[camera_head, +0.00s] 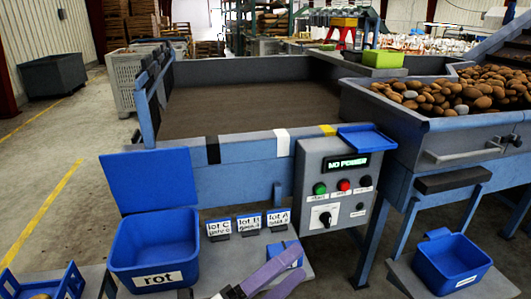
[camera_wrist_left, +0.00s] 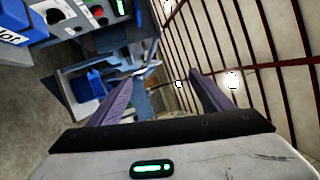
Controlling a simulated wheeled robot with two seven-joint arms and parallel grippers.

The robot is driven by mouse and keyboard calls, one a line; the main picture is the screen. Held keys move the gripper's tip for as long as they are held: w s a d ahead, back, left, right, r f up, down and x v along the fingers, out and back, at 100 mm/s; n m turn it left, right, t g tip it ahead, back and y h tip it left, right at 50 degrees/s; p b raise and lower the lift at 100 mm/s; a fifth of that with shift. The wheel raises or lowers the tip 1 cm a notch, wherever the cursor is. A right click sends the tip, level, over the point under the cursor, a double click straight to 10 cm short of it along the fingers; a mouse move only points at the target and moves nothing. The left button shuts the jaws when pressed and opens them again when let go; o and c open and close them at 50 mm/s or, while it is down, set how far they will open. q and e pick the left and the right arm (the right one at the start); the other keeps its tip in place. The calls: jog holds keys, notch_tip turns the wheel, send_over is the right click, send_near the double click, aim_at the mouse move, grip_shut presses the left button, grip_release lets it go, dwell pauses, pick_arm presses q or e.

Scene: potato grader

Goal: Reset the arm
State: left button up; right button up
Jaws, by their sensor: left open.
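My left gripper (camera_head: 299,263) shows at the bottom middle of the head view, its two purple fingers pointing up and right. The fingers are apart with nothing between them. They pass in front of a small blue object (camera_head: 284,249) on the shelf by the control box, partly hiding it; I cannot tell whether they touch. In the left wrist view the open fingers (camera_wrist_left: 163,82) spread with a clear gap, and the view is tilted. My right gripper is not in view.
A blue bin labelled "rot" (camera_head: 153,243) and lot cards (camera_head: 248,222) stand on the shelf. The control box (camera_head: 334,190) reads "NO POWER". Potatoes fill the hopper (camera_head: 400,117) at right. Another blue bin (camera_head: 452,265) stands lower right.

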pick_arm(q)
jog(key=a+f+n+t+y, duration=0.3)
jog(key=a+f+n+y, duration=0.6)
jog(key=n, duration=0.5)
jog(key=s+a+f+n+g+y, duration=0.3)
jog(key=s+a+f+n, duration=0.2)
jog(key=s+f+n, duration=0.2)
jog(key=s+a+f+n+g+y, duration=0.2)
jog(key=s+a+f+n, duration=0.4)
jog(key=s+f, duration=0.3)
notch_tip(320, 180, down, 3)
jog(key=shift+s+r+n+g+y+p, duration=0.1)
jog(key=shift+s+n+g+y+p, duration=0.35)
jog(key=shift+g, duration=0.35)
jog(key=shift+d, duration=0.1)
